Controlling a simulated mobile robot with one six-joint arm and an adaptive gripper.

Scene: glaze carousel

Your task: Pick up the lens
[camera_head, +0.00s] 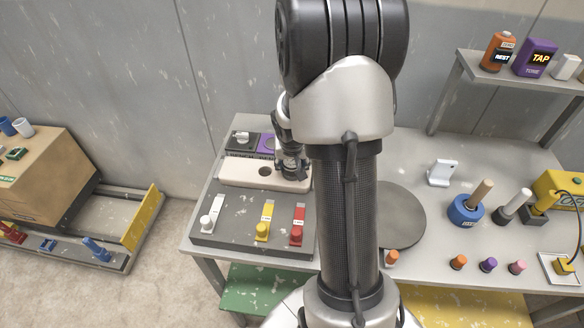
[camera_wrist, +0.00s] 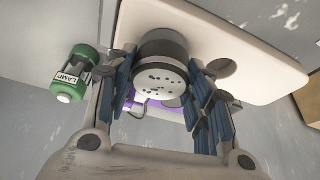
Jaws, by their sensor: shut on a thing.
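My gripper (camera_wrist: 160,75) has its blue-padded fingers on both sides of a grey round piece with a pale, dotted face, which I take to be the lens (camera_wrist: 160,68). The fingers are shut on it. In the wrist view it overlaps the cream block (camera_wrist: 260,62); I cannot tell whether it still touches the block. In the camera_head view, my gripper (camera_head: 291,172) is at the right end of the cream block (camera_head: 240,172), and my arm hides the lens there.
A green cylinder labelled LAMP (camera_wrist: 72,78) is left of my fingers in the wrist view. The grey board (camera_head: 240,238) bears white, yellow and red levers in front of the block. A dark disc (camera_head: 403,215) lies right of my arm. Posts stand further right.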

